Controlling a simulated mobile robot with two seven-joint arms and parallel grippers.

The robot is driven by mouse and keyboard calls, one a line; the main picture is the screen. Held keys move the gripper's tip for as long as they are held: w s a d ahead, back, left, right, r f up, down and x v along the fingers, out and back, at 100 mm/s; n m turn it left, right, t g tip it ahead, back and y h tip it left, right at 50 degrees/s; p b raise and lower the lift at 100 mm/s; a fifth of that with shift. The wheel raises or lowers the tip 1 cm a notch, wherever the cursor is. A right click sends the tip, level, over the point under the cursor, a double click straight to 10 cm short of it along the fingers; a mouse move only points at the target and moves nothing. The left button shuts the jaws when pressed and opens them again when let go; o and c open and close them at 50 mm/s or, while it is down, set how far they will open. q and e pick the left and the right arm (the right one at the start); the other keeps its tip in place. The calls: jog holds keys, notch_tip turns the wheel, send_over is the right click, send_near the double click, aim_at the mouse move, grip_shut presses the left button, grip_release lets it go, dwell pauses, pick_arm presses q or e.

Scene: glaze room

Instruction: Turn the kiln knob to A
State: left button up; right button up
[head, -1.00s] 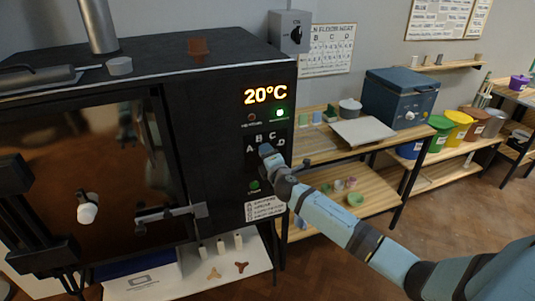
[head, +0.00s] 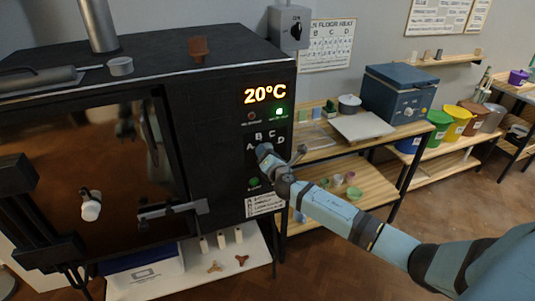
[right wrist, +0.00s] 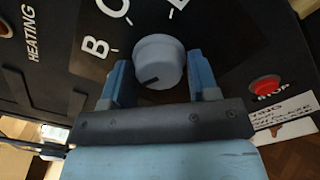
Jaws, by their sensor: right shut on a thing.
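The kiln (head: 215,95) is a large dark box at the left in the head view, with a display reading 20°C. The kiln knob (right wrist: 160,62) is round and grey-blue, with a dark mark at the lower left of its face in the right wrist view. My right gripper (right wrist: 161,82) has one finger on each side of the knob and is shut on it. Letters B, C and part of D show around the knob in that view; A does not. In the head view my right gripper (head: 265,152) covers the knob and letter A shows beside it. My left gripper is not in view.
A red stop button (right wrist: 265,87) is right of the fingers in the wrist view. A green button (head: 254,183) sits below my gripper on the panel. A wooden table (head: 385,131) with a blue box (head: 400,92) stands to the right. Open floor lies at the lower right.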

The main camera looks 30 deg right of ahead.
dwell(0.3)
jog(key=o, duration=0.8)
jog(key=shift+c, duration=0.2)
jog(key=shift+s, duration=0.1)
jog(key=b+v, duration=0.2)
jog(key=v, duration=1.1)
jog(key=shift+s, duration=0.4)
jog(key=shift+f, duration=0.1)
